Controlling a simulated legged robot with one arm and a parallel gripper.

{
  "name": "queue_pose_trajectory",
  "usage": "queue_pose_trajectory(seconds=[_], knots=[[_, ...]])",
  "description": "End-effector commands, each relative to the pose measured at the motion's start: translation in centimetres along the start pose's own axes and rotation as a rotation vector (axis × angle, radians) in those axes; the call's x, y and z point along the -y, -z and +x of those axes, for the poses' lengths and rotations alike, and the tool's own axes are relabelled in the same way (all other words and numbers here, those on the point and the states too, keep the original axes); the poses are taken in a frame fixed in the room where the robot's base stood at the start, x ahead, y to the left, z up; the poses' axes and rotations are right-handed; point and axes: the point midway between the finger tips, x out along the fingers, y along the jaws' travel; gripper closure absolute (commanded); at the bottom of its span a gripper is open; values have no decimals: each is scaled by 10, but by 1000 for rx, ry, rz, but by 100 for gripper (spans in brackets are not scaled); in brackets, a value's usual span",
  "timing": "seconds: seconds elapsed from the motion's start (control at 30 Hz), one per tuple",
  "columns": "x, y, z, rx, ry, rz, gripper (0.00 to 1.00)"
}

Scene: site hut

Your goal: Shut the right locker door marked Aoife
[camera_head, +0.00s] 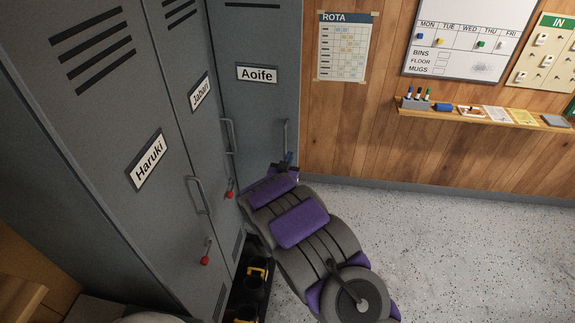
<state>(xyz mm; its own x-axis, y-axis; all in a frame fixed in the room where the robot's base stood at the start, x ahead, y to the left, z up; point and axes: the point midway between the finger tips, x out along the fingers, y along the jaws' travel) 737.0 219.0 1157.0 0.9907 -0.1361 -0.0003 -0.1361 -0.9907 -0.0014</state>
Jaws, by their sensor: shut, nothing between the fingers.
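The grey locker door marked Aoife (254,105) stands open. It is swung out from the row, with its outer face turned toward me and its bar handle (286,133) near its right edge. The label sits high on the door, left of the handle. My arm reaches in from the lower right. My gripper (288,160) is at the door's lower right, just below the handle, and looks small and dark there. It is shut and empty. I cannot tell whether it touches the door. My arm hides the bottom of the door, and the locker's inside is out of sight behind it.
The Jabari door (183,70) and Haruki door (120,120) look closed, with handles and red-tipped hanging pieces. Dark and yellow items (250,290) lie on the floor by the lockers. A shelf (490,117) with pens lines the wooden wall. The speckled floor (450,250) at right is clear.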

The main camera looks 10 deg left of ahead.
Motion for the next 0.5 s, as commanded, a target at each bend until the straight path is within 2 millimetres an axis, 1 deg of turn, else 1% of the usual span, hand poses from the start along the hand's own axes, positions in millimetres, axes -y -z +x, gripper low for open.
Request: queue_pose_trajectory(seconds=[0.03,0.17,0.3,0.5], knots=[[0,0,9,-2,-2,3,100],[1,-2,28,3,-1,1,100],[0,0,48,-1,-1,2,100],[-2,0,68,1,1,3,100]])
